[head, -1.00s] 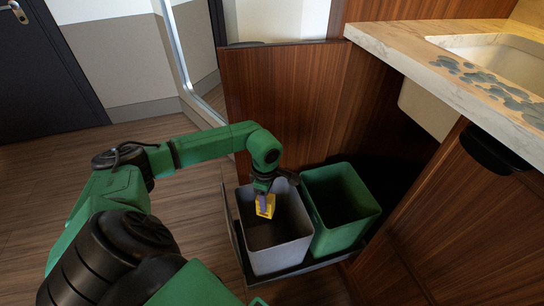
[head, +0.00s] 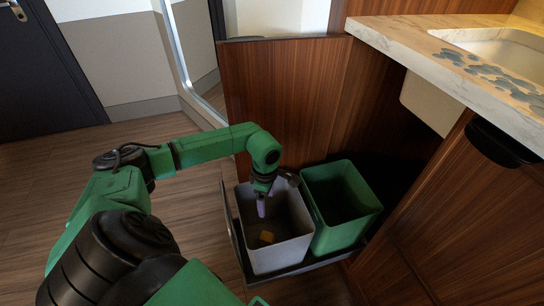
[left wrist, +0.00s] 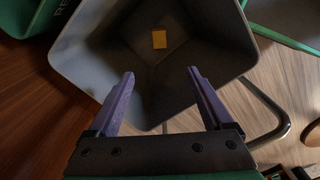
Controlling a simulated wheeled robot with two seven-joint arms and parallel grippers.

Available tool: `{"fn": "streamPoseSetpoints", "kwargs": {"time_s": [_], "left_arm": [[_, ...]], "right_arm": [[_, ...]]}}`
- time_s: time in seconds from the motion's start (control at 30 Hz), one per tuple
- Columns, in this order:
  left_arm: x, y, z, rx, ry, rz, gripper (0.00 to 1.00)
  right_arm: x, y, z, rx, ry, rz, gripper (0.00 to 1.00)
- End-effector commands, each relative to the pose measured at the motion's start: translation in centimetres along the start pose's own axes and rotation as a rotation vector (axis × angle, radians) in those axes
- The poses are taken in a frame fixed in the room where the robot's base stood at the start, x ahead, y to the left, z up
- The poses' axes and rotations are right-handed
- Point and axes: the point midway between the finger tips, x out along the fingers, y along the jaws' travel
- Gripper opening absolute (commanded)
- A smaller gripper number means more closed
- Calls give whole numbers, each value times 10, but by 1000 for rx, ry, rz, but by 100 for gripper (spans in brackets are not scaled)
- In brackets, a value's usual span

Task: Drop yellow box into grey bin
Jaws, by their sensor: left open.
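The yellow box (head: 266,237) lies inside the grey bin (head: 283,257), at its bottom. In the left wrist view the yellow box (left wrist: 159,39) shows small and deep between the walls of the grey bin (left wrist: 84,62). My left gripper (head: 261,213) is over the grey bin, pointing down. In the left wrist view my left gripper (left wrist: 160,72) has its two purple fingers wide apart with nothing between them, and it is apart from the box. My right gripper is not in view.
A green bin (head: 350,230) stands right beside the grey bin on the same pull-out tray. A wooden cabinet panel (head: 262,85) rises behind them. A marble counter (head: 400,52) with a sink overhangs at the right. Floor at the left is clear.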

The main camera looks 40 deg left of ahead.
Motion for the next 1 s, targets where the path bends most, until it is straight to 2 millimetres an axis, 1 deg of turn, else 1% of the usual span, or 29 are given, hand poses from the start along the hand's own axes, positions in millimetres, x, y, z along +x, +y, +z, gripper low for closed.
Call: {"fn": "streamPoseSetpoints", "kwargs": {"time_s": [0.07,0.17,0.4,0.5,0.6,0.67,1.0], "left_arm": [[-10,1,0,0,0,3,84],[-33,1,0,0,0,5,84],[-106,2,0,1,-1,7,84],[-128,1,0,0,-1,5,84],[-141,1,0,0,-1,3,84],[-144,0,0,0,-1,2,84],[-144,0,0,0,-1,1,84]], "right_arm": [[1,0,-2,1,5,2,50],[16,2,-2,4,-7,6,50],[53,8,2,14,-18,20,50],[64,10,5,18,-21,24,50],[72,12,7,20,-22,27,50],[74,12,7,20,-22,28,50],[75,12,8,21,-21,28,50]]}}
